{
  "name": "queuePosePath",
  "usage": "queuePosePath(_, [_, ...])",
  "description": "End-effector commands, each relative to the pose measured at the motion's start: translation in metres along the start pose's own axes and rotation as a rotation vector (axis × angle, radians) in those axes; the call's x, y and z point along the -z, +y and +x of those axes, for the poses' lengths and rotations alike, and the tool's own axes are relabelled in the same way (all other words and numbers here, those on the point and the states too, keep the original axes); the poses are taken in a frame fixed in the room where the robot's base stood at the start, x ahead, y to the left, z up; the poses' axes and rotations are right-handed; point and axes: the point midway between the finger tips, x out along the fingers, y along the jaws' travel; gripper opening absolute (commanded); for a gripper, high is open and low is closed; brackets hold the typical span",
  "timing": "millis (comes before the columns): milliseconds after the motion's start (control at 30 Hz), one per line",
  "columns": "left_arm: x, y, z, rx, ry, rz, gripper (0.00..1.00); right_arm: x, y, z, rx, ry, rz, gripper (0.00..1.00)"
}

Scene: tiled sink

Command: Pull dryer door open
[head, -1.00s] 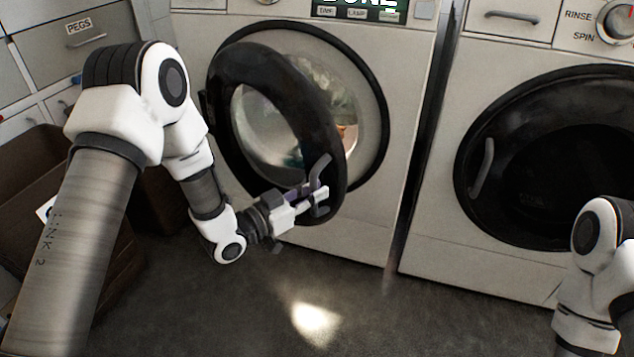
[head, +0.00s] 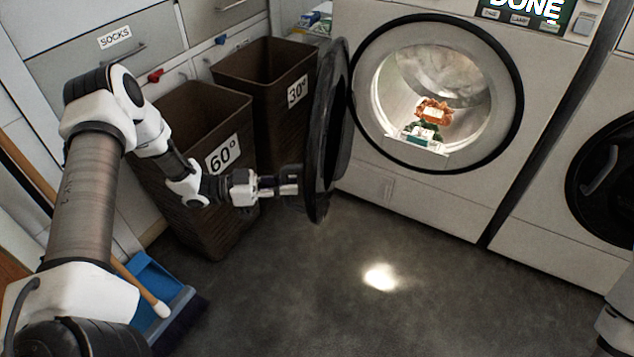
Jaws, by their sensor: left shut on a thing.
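The dryer (head: 430,200) stands right of centre, with "DONE" on its display. Its round dark door (head: 328,130) is swung wide open to the left and shows nearly edge-on. Clothes (head: 434,112) in orange, green and white lie inside the lit drum. My left gripper (head: 292,185) is at the lower left side of the door, shut on the door handle, which is mostly hidden behind the fingers and door rim. My right gripper is out of view; only a bit of that arm shows at the lower right edge.
Two brown bins, marked 60° (head: 205,165) and 30° (head: 268,80), stand left of the door, close behind my left arm. A blue dustpan (head: 150,285) and brush lie at lower left. A second machine (head: 570,200) is at right. The floor in front is clear.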

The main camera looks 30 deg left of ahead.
Motion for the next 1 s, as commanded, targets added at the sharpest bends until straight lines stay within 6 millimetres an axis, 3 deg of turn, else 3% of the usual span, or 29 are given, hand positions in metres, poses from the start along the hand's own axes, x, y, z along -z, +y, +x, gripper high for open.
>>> queuePosePath(100, [0.001, -0.014, -0.029, 0.0, -0.003, -0.002, 0.0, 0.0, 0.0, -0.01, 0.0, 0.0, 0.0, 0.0])
queuePosePath(300, [-0.001, -0.03, -0.059, -0.003, -0.002, -0.004, 0.0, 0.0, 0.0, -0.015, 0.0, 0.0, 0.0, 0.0])
queuePosePath(833, [-0.002, -0.038, -0.069, -0.004, 0.0, -0.005, 0.0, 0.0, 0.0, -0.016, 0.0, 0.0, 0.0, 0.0])
queuePosePath(867, [-0.002, -0.038, -0.069, -0.004, 0.0, -0.005, 0.24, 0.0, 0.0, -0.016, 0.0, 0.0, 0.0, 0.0])
queuePosePath(900, [-0.002, -0.038, -0.069, -0.004, 0.0, -0.005, 0.38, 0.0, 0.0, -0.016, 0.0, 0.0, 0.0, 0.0])
queuePosePath(933, [-0.002, -0.038, -0.069, -0.004, 0.0, -0.004, 0.43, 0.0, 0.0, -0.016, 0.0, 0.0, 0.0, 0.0])
queuePosePath(1000, [-0.002, -0.038, -0.069, -0.003, 0.0, -0.004, 0.43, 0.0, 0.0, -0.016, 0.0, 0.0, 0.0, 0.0])
